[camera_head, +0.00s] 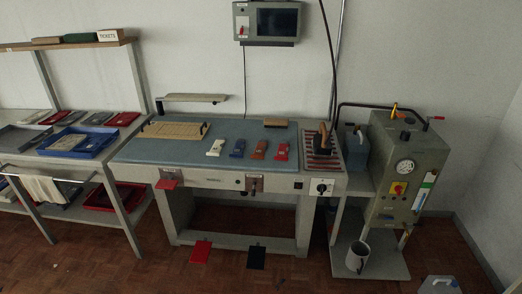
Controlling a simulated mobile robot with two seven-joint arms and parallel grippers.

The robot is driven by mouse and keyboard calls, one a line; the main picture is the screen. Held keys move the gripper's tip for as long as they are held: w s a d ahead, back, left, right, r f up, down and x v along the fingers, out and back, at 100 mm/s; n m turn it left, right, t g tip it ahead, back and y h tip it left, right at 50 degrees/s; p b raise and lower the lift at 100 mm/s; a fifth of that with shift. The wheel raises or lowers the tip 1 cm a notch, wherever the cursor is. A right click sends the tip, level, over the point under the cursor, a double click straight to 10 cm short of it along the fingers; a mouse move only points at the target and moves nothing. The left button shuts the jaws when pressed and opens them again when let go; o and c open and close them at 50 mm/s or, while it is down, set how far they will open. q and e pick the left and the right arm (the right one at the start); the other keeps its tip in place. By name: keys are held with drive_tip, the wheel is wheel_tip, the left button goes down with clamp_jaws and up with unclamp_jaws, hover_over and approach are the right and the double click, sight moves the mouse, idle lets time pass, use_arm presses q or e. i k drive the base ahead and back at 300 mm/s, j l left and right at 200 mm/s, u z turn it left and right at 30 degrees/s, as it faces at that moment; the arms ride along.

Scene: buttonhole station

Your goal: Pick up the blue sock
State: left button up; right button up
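A small blue item (237,148), which looks like the blue sock, lies on the blue-grey top of the work table (180,149). It is in a row between a white item (216,147) on its left and an orange-brown item (259,149) on its right. A red item (281,151) lies at the right end of the row. The items are too small to make out their exact shape. Neither of my grippers is in view, and nothing touches the blue item.
A wooden board (174,130) lies at the table's back left. An iron (322,137) stands on a striped rest at the right. A grey machine (405,170) with a gauge is farther right. A shelf (110,183) with trays stands left. The floor in front has free room.

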sight(240, 145)
drive_tip(key=i+j+u, duration=0.45)
drive_tip(key=i+j, duration=0.15)
drive_tip(key=i, duration=0.35)
